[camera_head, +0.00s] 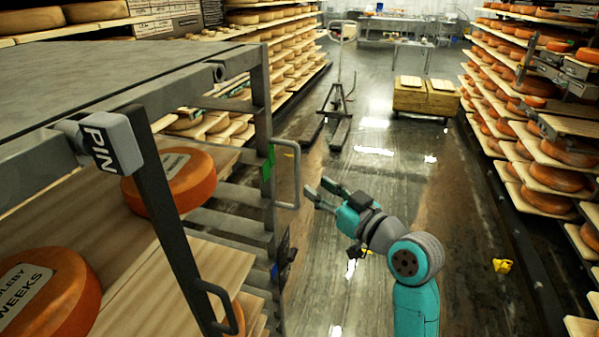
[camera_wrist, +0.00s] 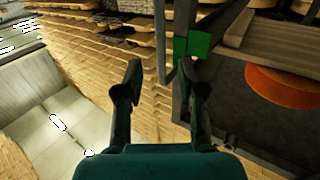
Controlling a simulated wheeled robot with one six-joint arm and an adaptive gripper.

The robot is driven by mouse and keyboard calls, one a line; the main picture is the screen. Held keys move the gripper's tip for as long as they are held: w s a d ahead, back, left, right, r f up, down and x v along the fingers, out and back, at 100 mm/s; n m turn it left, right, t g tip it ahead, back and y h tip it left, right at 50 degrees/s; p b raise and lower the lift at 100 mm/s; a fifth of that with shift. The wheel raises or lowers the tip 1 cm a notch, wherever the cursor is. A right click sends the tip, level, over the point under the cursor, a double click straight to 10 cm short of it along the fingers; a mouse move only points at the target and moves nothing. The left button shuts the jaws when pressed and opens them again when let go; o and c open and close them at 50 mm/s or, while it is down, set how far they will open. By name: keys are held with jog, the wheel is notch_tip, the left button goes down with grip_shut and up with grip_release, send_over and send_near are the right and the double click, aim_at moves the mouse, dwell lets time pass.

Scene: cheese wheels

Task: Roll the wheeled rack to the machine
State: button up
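The wheeled rack (camera_head: 262,110) fills the left of the head view, a grey metal frame with wooden shelves and orange cheese wheels (camera_head: 172,180). A grey loop handle (camera_head: 297,175) stands out from its right post beside a green tag (camera_head: 268,162). My gripper (camera_head: 317,187) is open and empty just right of the handle. In the wrist view, my gripper (camera_wrist: 160,80) has its fingers apart, with the upright handle bar (camera_wrist: 160,40) ahead, in line with the gap. Contact cannot be told. The rack's wheels are hidden. I cannot identify the machine with certainty.
A pallet jack (camera_head: 335,110) stands up the aisle, with a wooden cart (camera_head: 426,98) to its right. Cheese shelves (camera_head: 530,140) line the right side. A yellow object (camera_head: 502,266) lies on the floor at right. The wet aisle floor (camera_head: 390,170) is clear in the middle.

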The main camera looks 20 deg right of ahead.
aim_at(299, 175)
jog(key=x, duration=0.8)
jog(key=shift+w+a, duration=0.15)
jog(key=shift+c, duration=0.2)
jog(key=shift+f, duration=0.1)
grip_shut()
